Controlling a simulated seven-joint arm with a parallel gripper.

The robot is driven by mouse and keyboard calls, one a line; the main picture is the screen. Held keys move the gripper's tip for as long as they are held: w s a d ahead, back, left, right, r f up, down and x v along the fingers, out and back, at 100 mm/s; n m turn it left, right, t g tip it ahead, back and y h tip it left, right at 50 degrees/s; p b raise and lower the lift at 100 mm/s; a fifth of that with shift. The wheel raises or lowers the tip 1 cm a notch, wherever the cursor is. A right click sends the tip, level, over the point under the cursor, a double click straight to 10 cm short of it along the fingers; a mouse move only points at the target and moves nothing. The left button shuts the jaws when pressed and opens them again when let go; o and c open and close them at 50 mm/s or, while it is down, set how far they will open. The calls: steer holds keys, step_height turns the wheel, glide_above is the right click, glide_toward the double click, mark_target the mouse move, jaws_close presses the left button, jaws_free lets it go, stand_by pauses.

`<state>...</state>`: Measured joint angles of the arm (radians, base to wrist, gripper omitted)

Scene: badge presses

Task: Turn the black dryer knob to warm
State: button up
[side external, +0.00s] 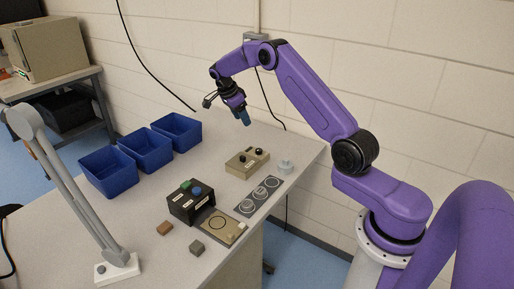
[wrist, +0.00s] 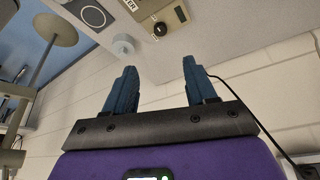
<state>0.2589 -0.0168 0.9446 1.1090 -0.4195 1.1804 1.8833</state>
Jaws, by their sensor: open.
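A beige control box (side external: 247,163) stands near the back right of the table. My gripper (side external: 244,119) is open and empty, above and behind the box. Its two blue fingers (wrist: 158,72) stand wide apart in the wrist view, touching nothing.
A pale round piece (side external: 285,167) stands right of the box, near a grey panel with circles (side external: 244,208). A black box with green and blue buttons (side external: 182,212) is in front. Several blue bins (side external: 110,180) stand at left, beside a grey lamp arm (side external: 70,195).

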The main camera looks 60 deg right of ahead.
mark_target(259, 150)
steer(key=x, duration=1.7)
steer(key=shift+s+d+f, duration=0.15)
steer(key=shift+d+f, duration=0.05)
steer(key=shift+d, duration=0.2)
jaws_close()
